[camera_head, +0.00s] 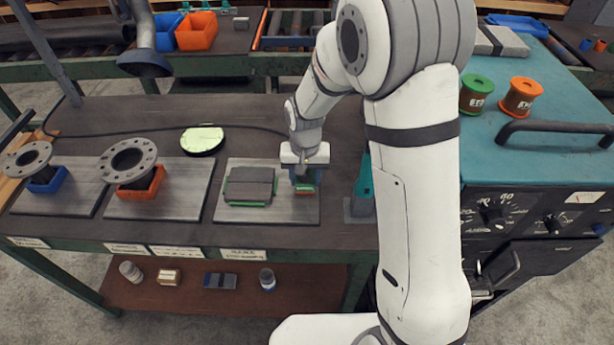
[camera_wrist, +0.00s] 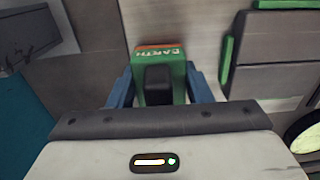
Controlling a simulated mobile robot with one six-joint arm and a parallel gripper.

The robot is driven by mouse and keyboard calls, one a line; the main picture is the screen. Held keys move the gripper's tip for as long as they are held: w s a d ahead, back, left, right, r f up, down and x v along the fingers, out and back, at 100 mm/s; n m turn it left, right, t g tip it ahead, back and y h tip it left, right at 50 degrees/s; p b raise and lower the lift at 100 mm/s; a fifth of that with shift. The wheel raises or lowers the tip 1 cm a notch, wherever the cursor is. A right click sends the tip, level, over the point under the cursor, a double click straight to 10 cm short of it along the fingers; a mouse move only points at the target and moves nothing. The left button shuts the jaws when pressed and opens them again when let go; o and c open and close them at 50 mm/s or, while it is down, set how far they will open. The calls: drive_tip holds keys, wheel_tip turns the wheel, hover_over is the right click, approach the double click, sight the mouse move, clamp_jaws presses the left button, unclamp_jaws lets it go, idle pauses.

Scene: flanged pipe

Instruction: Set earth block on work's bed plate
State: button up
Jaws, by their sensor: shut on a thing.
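The earth block (camera_wrist: 160,60) is green with an orange-red edge and white lettering reading EARTH; it also shows in the head view (camera_head: 305,187). My gripper (camera_wrist: 160,88) has its blue-grey fingers on both sides of the block and is shut on it. The block is at the right end of a grey metal bed plate (camera_head: 232,208), at or just above its surface; I cannot tell if it touches. On the same plate, left of the block, lies a dark grey work plate with green edges (camera_head: 250,184). It is at the upper right in the wrist view (camera_wrist: 275,50).
Two more plates to the left carry flanged pipes (camera_head: 128,160) (camera_head: 30,162) in orange and blue holders. A round pale-green disc (camera_head: 202,139) lies behind. A teal upright tool (camera_head: 362,190) stands close right of the block. A teal machine (camera_head: 540,110) with spools stands further right.

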drive_tip(key=shift+f+b, duration=0.4)
drive_tip(key=shift+f, duration=0.15)
drive_tip(key=o, duration=1.1)
drive_tip(key=shift+c, duration=0.2)
wheel_tip(320, 180, up, 8)
wheel_tip(320, 180, up, 9)
drive_tip(key=p, duration=0.5)
drive_tip(key=shift+p, duration=0.3)
drive_tip(key=shift+f, duration=0.1)
